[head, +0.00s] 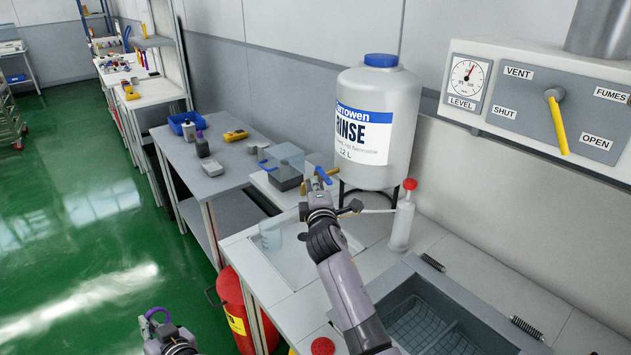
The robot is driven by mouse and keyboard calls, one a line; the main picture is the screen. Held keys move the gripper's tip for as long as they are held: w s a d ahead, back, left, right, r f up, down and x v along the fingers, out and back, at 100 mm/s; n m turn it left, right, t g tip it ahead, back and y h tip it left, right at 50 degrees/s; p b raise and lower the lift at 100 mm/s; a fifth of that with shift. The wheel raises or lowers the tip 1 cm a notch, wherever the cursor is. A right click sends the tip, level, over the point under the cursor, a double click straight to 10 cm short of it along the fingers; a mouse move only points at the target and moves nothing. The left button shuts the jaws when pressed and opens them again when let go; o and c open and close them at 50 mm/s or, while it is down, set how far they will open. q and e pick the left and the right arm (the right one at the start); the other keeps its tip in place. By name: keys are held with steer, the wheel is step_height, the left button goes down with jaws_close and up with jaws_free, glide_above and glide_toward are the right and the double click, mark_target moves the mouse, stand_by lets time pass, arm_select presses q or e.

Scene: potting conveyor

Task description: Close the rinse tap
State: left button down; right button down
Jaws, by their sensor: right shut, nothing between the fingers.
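The rinse tank (392,95) is a white drum with a blue cap and a RINSE label, standing on a dark stand at the back of the bench. A small blue lever (325,174), apparently the tap's handle, shows at the tank's lower left. My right gripper (318,190) is shut and empty, just below the lever in the picture. It hides most of the tap, and I cannot tell whether it touches the lever. My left gripper (158,318) is low at the left, over the floor, away from the tap; its fingers are too unclear to judge.
A clear beaker (271,237) stands on the bench left of my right arm. A red-capped wash bottle (401,222) stands right of the gripper. A sink with a basket (420,322) lies at front right.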

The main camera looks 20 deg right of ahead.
mark_target(324, 178)
steer(key=shift+w+f, duration=0.1)
steer(key=d+y+p, duration=0.1)
steer(key=p, duration=0.1)
steer(key=s+d+n+p, duration=0.1)
steer(key=d+p, duration=0.1)
steer(key=shift+y, duration=0.4)
steer(key=shift+w, duration=0.1)
stand_by(0.4)
